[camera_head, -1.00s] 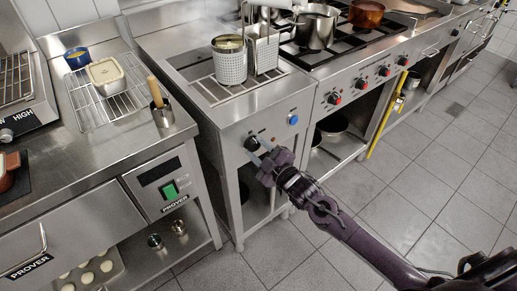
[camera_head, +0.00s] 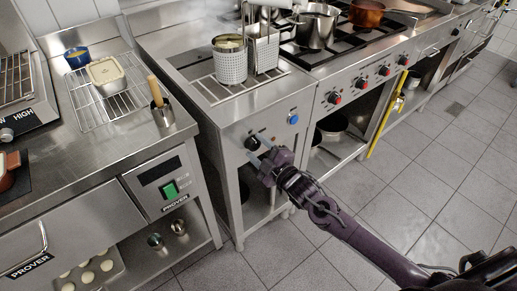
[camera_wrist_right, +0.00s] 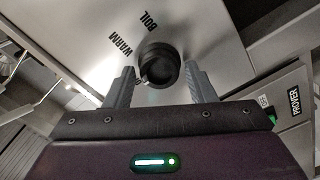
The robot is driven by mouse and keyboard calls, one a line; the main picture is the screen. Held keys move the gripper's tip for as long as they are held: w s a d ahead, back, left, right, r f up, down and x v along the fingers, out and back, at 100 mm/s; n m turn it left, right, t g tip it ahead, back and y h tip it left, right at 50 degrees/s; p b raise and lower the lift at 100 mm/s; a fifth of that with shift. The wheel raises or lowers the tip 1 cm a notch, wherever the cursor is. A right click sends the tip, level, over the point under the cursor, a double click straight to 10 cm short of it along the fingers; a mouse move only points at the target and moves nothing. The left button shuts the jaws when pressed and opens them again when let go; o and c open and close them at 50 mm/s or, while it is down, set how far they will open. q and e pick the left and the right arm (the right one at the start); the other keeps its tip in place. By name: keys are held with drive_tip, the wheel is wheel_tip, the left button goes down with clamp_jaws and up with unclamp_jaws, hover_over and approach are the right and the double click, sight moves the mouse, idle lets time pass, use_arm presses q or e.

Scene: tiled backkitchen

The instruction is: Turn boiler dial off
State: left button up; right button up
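The boiler dial (camera_head: 252,143) is a round black knob on the steel front panel of the boiler (camera_head: 226,120). In the right wrist view the dial (camera_wrist_right: 158,66) sits between my fingertips, with the printed words WARM and BOIL to its upper left. A small pale mark shows at the dial's lower left. My right gripper (camera_head: 259,150) is open, its two grey fingers on either side of the dial. In the wrist view the fingers (camera_wrist_right: 160,75) appear to have gaps to the knob; I cannot tell how deep they reach. My left gripper is not in view.
A blue button (camera_head: 293,118) is right of the dial. Perforated baskets (camera_head: 229,68) stand on the boiler top. A stove with red knobs (camera_head: 334,98) is to the right, and a prover with a green switch (camera_head: 169,190) to the left. Tiled floor (camera_head: 420,200) is clear.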

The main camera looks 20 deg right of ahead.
drive_tip(key=shift+o, duration=0.7)
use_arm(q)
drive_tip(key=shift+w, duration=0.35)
use_arm(e)
drive_tip(key=v, duration=0.8)
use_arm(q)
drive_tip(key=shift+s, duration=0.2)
use_arm(e)
drive_tip(key=shift+w, duration=0.1)
